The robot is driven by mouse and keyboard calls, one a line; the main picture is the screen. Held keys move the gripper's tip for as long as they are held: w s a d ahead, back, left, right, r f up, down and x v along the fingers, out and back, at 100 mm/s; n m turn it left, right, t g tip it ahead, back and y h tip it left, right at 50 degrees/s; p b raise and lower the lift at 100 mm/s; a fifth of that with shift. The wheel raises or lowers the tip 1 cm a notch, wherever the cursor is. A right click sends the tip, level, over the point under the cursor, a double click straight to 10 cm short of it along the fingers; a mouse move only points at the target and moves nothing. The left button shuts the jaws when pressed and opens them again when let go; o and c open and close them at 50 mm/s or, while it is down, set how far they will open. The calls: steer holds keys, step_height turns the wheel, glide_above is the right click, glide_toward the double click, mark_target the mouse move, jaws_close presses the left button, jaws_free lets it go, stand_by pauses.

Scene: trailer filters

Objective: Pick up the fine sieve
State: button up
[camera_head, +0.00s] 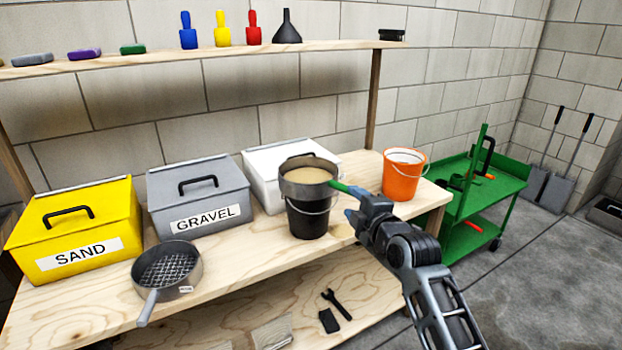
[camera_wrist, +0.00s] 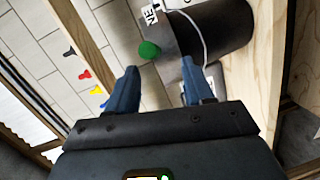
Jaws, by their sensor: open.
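The fine sieve (camera_head: 308,190), a round grey pan with a green handle, rests on top of a black bucket (camera_head: 307,222) on the wooden workbench. Pale material fills its top. Its handle points right, toward my gripper (camera_head: 353,203). In the wrist view, the green handle end (camera_wrist: 149,50) shows just beyond and between the fingertips of my gripper (camera_wrist: 160,70). The jaws are open and empty, with a finger on each side. A partly cut-off label ending in "NE" shows near the sieve. The bucket (camera_wrist: 228,30) lies beyond the right finger.
A coarse-mesh sieve (camera_head: 168,268) sits at the bench's front left. Yellow SAND (camera_head: 75,225), grey GRAVEL (camera_head: 198,195) and white (camera_head: 265,180) bins stand behind. An orange bucket (camera_head: 403,178) is right of the black one. A green cart (camera_head: 480,200) stands beyond the bench.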

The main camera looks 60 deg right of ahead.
mark_target(343, 185)
steer(key=shift+w+d+r, duration=0.25)
steer(key=shift+w+d, duration=0.05)
steer(key=shift+d, duration=0.3)
steer(key=x, duration=0.3)
steer(key=p+x, duration=0.1)
steer(key=x, duration=0.2)
steer(key=shift+r+p, duration=0.25)
steer(key=shift+p, duration=0.05)
steer(key=shift+w+d+f, duration=0.15)
steer(key=shift+w+d, duration=0.15)
steer(key=shift+w, duration=0.15)
steer(key=shift+c, duration=0.5)
jaws_close()
